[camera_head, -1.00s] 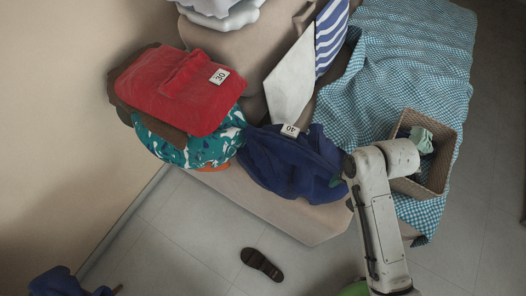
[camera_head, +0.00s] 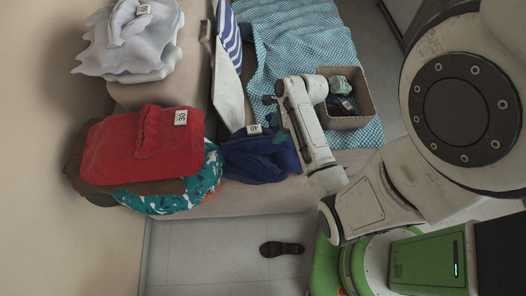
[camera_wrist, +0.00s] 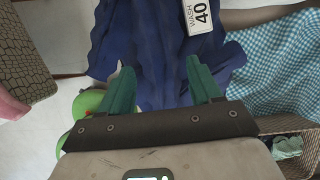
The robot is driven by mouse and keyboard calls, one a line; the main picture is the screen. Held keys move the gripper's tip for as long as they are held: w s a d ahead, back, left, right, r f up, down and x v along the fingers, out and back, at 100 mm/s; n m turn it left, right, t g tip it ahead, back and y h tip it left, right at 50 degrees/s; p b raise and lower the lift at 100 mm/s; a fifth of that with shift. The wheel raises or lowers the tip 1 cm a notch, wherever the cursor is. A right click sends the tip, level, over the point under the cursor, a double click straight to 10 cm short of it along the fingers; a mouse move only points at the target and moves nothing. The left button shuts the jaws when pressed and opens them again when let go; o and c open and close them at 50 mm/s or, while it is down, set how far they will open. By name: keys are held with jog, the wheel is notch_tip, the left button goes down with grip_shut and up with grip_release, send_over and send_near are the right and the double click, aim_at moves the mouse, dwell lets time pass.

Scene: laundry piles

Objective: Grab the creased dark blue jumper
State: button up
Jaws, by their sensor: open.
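The creased dark blue jumper (camera_head: 258,162) lies in a heap on the beige seat, with a white tag reading 40 on its upper edge. It also fills the upper middle of the wrist view (camera_wrist: 160,40), where the tag reads "WASH 40". My gripper (camera_wrist: 160,68) has its two green fingers spread apart, with dark blue cloth visible between and beyond them. In the head view my gripper (camera_head: 272,125) is at the jumper's right side, partly over it. I cannot tell whether the fingers touch the cloth.
A red folded garment (camera_head: 140,145) tagged 30 lies left of the jumper, on a teal patterned cloth (camera_head: 205,180). White laundry (camera_head: 130,40) is at upper left. A woven basket (camera_head: 345,122) stands on the checked blanket (camera_head: 300,45). A dark shoe (camera_head: 282,249) lies on open floor.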

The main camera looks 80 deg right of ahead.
aim_at(267, 139)
jog(key=shift+w+p+x, duration=0.15)
jog(key=shift+p+x, duration=0.1)
jog(key=shift+x, duration=1.35)
jog(key=shift+w+p+x, duration=0.1)
jog(key=shift+p+x, duration=0.15)
jog(key=shift+x, duration=1.35)
jog(key=shift+a+r, duration=0.15)
jog(key=shift+c, duration=0.2)
grip_shut()
